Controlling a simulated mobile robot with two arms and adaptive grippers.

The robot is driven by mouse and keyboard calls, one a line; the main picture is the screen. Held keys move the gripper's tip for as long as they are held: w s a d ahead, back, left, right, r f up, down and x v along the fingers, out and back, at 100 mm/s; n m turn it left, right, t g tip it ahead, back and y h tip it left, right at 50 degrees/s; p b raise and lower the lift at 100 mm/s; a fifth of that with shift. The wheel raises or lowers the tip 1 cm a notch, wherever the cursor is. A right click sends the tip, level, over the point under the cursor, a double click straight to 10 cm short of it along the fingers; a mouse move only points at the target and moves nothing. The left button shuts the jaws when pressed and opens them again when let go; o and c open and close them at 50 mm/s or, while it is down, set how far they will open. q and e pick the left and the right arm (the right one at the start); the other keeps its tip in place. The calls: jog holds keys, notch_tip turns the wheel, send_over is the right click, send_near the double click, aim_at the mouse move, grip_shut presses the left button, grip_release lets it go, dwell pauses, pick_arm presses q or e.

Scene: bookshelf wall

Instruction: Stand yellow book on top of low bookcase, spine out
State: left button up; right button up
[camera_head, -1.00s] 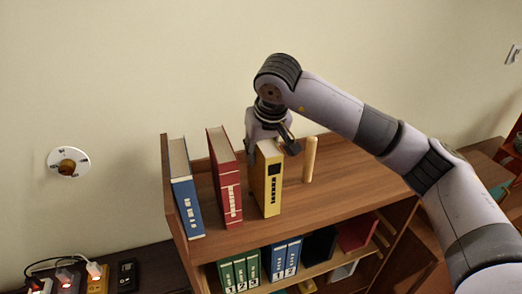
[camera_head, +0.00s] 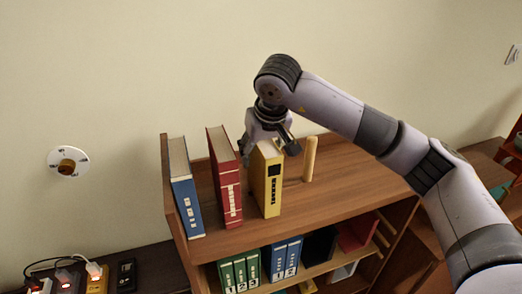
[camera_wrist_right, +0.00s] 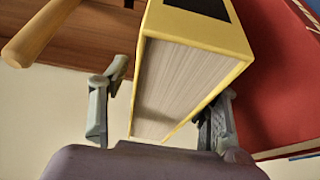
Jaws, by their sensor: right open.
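The yellow book (camera_head: 268,186) stands upright on top of the low bookcase (camera_head: 330,207), its lettered spine facing out toward the front edge. My right gripper (camera_head: 268,147) is open at the top rear of the book, with one finger on each side. In the right wrist view the yellow book (camera_wrist_right: 190,70) lies between the spread fingers (camera_wrist_right: 160,120), its page edges toward the gripper. A gap shows at the left finger; contact at the right finger is hard to tell. My left gripper is not in view.
A red book (camera_head: 226,185) and a blue book (camera_head: 185,195) stand to the left. A wooden peg (camera_head: 310,158) stands close on the right. The shelf below holds green binders (camera_head: 238,272) and blue binders (camera_head: 287,260). The bookcase top is clear farther right.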

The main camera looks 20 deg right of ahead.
jog(key=shift+f, duration=0.1)
jog(key=v, duration=1.2)
